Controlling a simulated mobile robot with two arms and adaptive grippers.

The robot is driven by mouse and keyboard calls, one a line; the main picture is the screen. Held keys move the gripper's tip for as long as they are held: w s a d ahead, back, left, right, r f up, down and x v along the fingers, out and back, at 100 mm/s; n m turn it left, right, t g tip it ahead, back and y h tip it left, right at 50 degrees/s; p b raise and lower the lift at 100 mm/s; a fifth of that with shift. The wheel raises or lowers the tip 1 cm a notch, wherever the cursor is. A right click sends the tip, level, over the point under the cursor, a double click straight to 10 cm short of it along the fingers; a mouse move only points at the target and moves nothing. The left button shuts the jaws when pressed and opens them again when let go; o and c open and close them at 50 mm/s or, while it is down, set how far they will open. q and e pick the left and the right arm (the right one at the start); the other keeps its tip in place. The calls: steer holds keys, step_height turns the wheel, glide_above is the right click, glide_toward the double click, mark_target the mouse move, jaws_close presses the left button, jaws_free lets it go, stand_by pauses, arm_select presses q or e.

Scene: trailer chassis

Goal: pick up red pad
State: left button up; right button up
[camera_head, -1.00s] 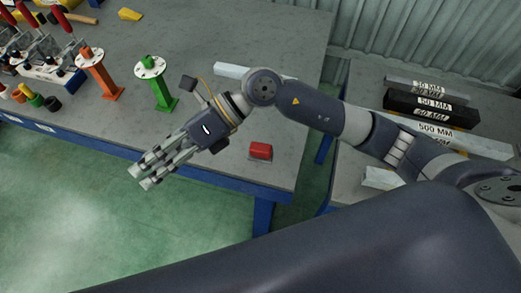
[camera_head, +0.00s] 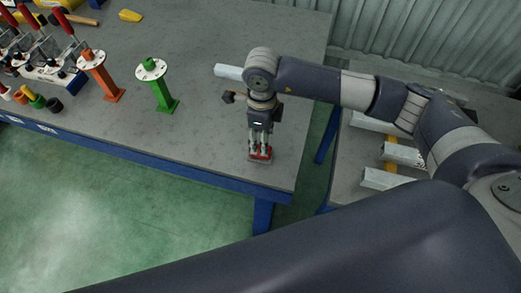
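The red pad (camera_head: 262,155) lies near the front right corner of the grey workbench, with a thin grey edge showing around its base. My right gripper (camera_head: 260,152) points down over it, with its fingertips at the pad and covering part of it. The fingers look slightly apart. Whether they have closed on the pad is too small to tell. My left gripper is not in view.
A green post (camera_head: 161,88) and an orange post (camera_head: 101,77) stand on the workbench (camera_head: 200,140) to the left. A grey bar (camera_head: 229,72) lies behind the gripper. Red-handled clamps (camera_head: 32,42) stand at far left. More bars lie on the right table (camera_head: 350,170).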

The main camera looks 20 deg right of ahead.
mark_target(257, 158)
steer(key=shift+s+a+f+p, duration=0.1)
steer(key=shift+f+p, duration=0.2)
step_height(257, 158, down, 4)
steer(key=shift+s+a+r+p, duration=0.15)
steer(key=shift+r+p, duration=0.05)
steer(key=shift+p, duration=0.55)
steer(key=shift+f, duration=0.55)
jaws_close()
